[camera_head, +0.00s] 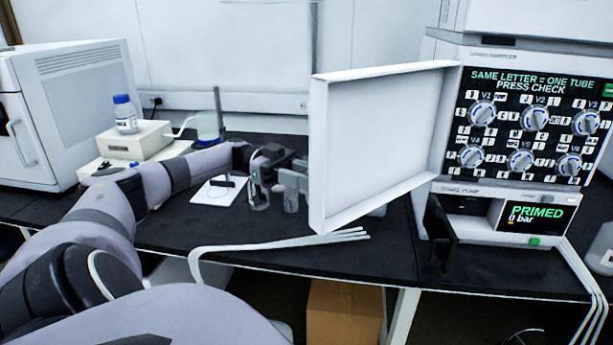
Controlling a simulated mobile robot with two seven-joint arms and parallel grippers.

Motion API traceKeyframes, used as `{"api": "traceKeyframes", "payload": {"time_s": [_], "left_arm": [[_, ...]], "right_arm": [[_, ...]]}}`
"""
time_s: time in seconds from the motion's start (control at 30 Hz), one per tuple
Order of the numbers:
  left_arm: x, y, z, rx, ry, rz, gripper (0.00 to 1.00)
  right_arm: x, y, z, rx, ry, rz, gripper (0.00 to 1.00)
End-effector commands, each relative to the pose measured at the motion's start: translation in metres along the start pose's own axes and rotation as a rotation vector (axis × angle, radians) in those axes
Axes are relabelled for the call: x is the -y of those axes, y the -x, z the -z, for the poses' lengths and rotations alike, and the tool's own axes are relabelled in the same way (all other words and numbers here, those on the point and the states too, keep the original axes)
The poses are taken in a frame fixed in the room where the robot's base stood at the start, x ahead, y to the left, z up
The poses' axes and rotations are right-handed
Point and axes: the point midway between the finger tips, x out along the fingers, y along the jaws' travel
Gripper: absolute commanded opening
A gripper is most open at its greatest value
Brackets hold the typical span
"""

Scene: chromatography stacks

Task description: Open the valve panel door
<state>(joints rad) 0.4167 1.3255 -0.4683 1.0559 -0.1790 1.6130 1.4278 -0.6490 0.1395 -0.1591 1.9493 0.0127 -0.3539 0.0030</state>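The valve panel door (370,140) is a white, shallow tray-like panel. It stands swung wide open to the left of the valve panel (530,125), with its inner face toward me. The panel behind it is exposed, with several blue-and-white round knobs and green lettering at the top. My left gripper (292,187) is beside the door's free left edge, low down. Its fingertips are partly hidden by the door, so I cannot tell whether it is open or touching the door. My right gripper is not in view.
A pump (510,217) reading PRIMED sits below the panel. White tubes (270,244) lie along the bench front. A blue-capped bottle (125,115) stands on a white device at the left. A cardboard box (343,310) is under the bench.

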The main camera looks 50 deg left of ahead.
Motion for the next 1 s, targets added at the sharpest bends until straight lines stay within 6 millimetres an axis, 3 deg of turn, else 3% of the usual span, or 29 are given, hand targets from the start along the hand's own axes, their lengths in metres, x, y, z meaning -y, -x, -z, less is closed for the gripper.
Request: {"api": "traceKeyframes", "payload": {"time_s": [0.17,0.6,1.0], "left_arm": [[0.001,0.006,-0.002,0.003,0.0,0.002,0.35],[0.002,0.056,-0.001,-0.002,-0.005,0.002,0.35],[0.001,0.07,0.0,0.0,0.001,-0.001,0.35]], "right_arm": [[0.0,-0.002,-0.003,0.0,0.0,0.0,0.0],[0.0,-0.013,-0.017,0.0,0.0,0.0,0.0],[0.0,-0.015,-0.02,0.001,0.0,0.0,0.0]]}}
